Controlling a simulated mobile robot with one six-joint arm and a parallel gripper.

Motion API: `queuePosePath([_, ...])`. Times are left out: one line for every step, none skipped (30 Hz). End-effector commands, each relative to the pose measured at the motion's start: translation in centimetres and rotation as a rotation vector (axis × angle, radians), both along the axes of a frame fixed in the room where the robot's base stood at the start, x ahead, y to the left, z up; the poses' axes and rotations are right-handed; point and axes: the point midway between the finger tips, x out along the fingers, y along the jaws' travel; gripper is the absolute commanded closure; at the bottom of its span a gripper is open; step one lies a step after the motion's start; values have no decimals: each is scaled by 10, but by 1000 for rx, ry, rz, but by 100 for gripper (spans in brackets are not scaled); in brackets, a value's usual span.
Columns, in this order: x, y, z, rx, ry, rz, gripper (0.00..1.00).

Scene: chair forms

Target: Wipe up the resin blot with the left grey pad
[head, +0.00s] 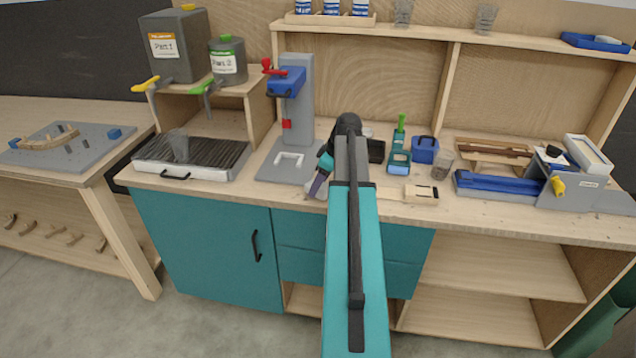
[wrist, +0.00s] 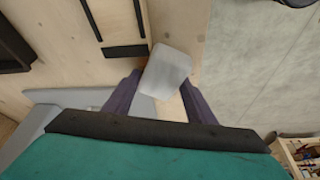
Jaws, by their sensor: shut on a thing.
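The light grey pad (wrist: 167,72) is between the purple fingers of my gripper (wrist: 160,88) in the wrist view, and the gripper is shut on it. In the head view my gripper (head: 318,184) is low over the front edge of the workbench, just right of the grey press base, with a pale bit of the pad (head: 311,188) beside the finger. I cannot tell whether the pad touches the worktop. The resin blot is not clearly visible; a faint brownish patch shows at the pad's left edge in the wrist view.
The grey press stand (head: 297,110) is close on the left of my gripper. A ridged tray (head: 215,172) lies further left. A small wooden block (head: 421,193), a blue box (head: 425,150) and a clear cup (head: 442,164) stand to the right. The bench's front edge is near.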

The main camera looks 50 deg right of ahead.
Motion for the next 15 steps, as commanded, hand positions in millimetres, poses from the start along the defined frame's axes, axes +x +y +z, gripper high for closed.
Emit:
queuePosePath([-5, -3, 0, -13, 4, -7, 86])
queuePosePath([-6, -1, 0, -13, 4, -7, 86])
queuePosePath([-8, 2, 0, -12, 4, -6, 86])
queuePosePath([-8, 3, 0, -12, 3, -6, 86])
queuePosePath([-9, 5, 0, -11, 4, -6, 86])
queuePosePath([-10, 8, 0, -10, 4, -5, 86])
queuePosePath([-11, 10, 0, -9, 3, -5, 86])
queuePosePath([-12, 12, 0, -9, 3, -5, 86])
queuePosePath([-13, 14, 1, -9, 3, -4, 86])
queuePosePath([-14, 16, 1, -8, 4, -3, 86])
queuePosePath([-14, 18, 1, -7, 3, -3, 86])
queuePosePath([-15, 20, 1, -7, 3, -3, 86])
queuePosePath([-16, 21, 1, -7, 3, -3, 86])
queuePosePath([-16, 22, 1, -7, 3, -3, 86])
queuePosePath([-16, 23, 1, -6, 3, -3, 86])
